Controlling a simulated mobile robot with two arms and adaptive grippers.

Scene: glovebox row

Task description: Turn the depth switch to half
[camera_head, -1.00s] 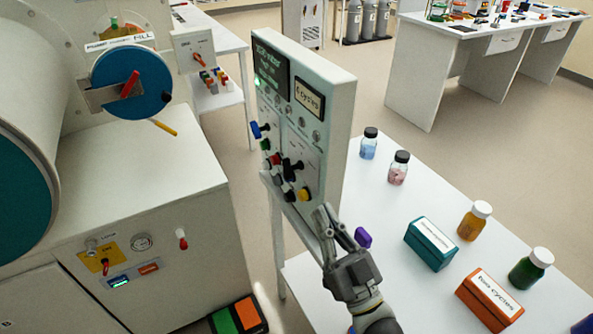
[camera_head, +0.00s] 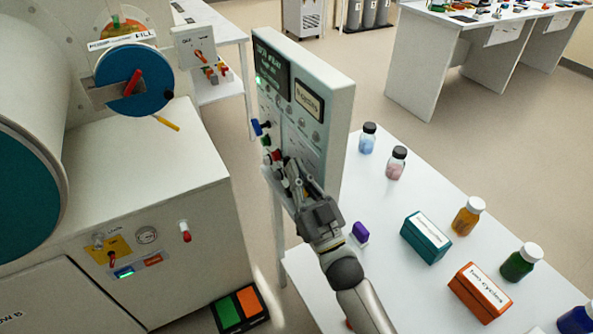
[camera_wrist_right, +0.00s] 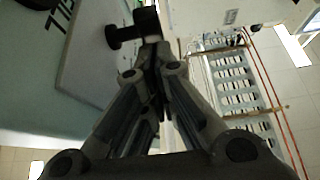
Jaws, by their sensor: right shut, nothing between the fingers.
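The upright control panel (camera_head: 330,110) stands on the white table and carries several coloured knobs on its left-facing front. A blue knob (camera_head: 260,127), a green knob (camera_head: 266,141) and a red knob (camera_head: 273,156) show there. The depth switch's label is too small to read. My right gripper (camera_head: 291,168) is shut and empty, with its tips at the lower knobs, covering the black and yellow ones. In the right wrist view, the shut fingertips (camera_wrist_right: 151,52) are close to a black knob (camera_wrist_right: 122,35); I cannot tell whether they touch. My left gripper is out of view.
Right of the panel on the white table are several capped bottles, a teal box (camera_head: 425,238), an orange box (camera_head: 480,290) and a purple object (camera_head: 360,233). A white cabinet with a blue round door (camera_head: 134,80) stands at the left.

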